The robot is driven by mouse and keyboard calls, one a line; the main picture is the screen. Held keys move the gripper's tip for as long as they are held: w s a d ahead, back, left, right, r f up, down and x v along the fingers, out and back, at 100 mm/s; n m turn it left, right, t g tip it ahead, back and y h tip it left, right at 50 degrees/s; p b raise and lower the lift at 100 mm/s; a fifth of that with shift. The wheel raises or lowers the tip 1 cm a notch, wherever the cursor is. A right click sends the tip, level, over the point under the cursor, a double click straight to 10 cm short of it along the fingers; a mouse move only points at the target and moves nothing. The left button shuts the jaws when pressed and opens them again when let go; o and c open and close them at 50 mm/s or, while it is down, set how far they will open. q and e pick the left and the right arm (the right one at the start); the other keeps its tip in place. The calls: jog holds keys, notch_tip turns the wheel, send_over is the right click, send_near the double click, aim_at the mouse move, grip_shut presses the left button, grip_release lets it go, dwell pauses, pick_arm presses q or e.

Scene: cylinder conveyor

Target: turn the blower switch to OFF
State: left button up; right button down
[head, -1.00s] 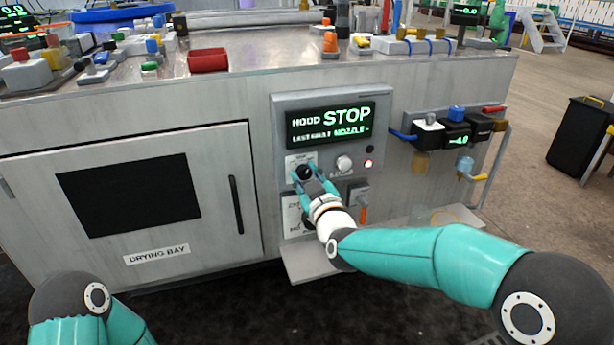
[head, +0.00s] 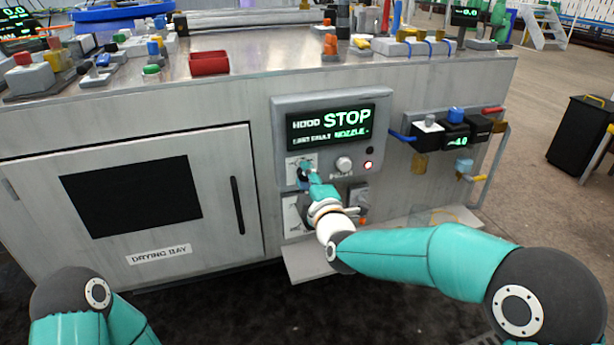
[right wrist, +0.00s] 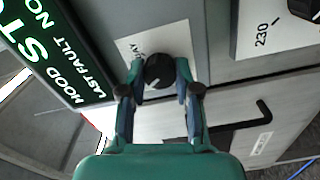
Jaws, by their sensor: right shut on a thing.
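The blower switch, a black round knob (right wrist: 159,70) on a white label plate, stands between the two fingers of my right gripper (right wrist: 158,80) in the right wrist view. The gripper is shut on the knob, one finger on each side. In the head view my right gripper (head: 309,176) reaches the control panel (head: 280,112) below the display, and mostly hides the knob. The label's lettering is only partly readable. My left arm shows at the lower left, but its gripper is out of view.
The display (head: 332,125) reads HOOD STOP with a last fault line. A pale round button (head: 344,164) and a lit red lamp (head: 368,165) sit right of the knob. A second dial (right wrist: 305,6) marked 230 is nearby. The drying bay door (head: 215,225) is closed.

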jog(key=shift+s+a+f+n, duration=0.1)
jog(key=shift+f+n, duration=0.05)
jog(key=shift+n, duration=0.55)
jog(key=shift+a+f+n, duration=0.1)
jog(key=shift+n, duration=0.6)
jog(key=shift+f, duration=0.1)
jog(key=c, duration=0.8)
grip_release()
jog(key=shift+r, duration=0.2)
jog(key=shift+d, duration=0.1)
jog(key=shift+s+d, duration=0.1)
jog(key=shift+s, duration=0.2)
jog(key=v, duration=1.1)
jog(key=shift+s, duration=0.15)
